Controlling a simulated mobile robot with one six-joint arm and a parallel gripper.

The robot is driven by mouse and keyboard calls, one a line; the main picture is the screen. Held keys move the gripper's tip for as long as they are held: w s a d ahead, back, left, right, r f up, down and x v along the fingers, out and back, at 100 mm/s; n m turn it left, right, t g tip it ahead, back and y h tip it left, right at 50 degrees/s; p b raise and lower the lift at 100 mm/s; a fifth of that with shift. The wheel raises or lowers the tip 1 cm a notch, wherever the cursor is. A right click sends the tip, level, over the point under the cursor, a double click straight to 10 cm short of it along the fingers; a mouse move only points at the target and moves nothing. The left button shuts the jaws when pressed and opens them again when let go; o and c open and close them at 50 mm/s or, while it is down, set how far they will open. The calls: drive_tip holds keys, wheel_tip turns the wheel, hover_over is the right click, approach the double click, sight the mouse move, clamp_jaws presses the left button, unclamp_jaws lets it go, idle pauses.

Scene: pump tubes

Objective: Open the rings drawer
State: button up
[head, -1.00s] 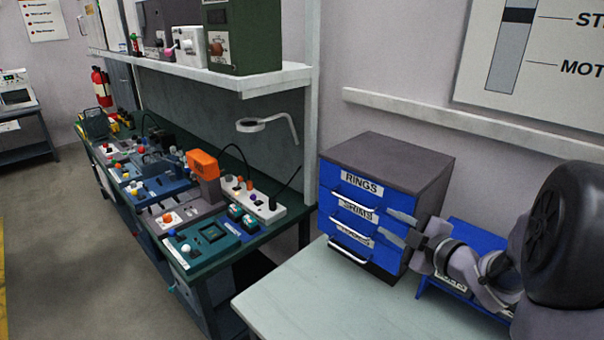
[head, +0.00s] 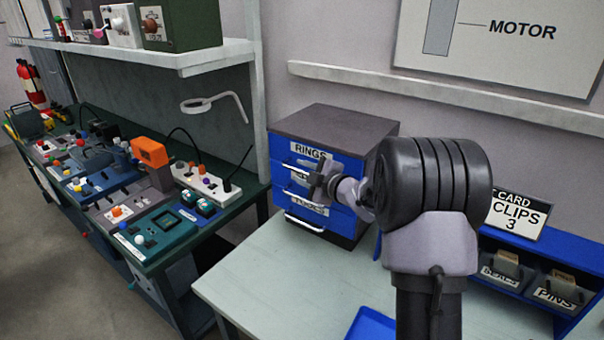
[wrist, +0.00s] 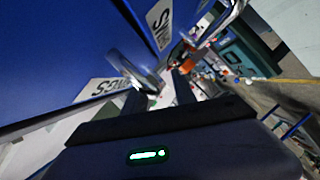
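The blue drawer cabinet with a dark top (head: 335,130) stands at the back of the pale table. Its top drawer is the rings drawer, labelled RINGS (head: 309,151), and its front looks flush and shut. In the wrist view the rings label (wrist: 104,91) appears upside down beside a metal handle (wrist: 130,68). My gripper (head: 308,170) is in front of the upper drawers, with its fingers apart and near the handles. In the wrist view my fingers (wrist: 172,88) are close to the rings handle; I cannot tell if they touch it. The gripper and wrist partly cover the middle drawer.
The SHIMS drawer (wrist: 162,27) is the middle one; a lower drawer handle (head: 304,223) sticks out below. A blue bin rack (head: 520,275) with a CLIPS card (head: 515,215) stands at the right. A cluttered green bench (head: 150,240) lies left.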

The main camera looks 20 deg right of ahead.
drive_tip(key=shift+c, duration=0.4)
clamp_jaws()
idle(0.9)
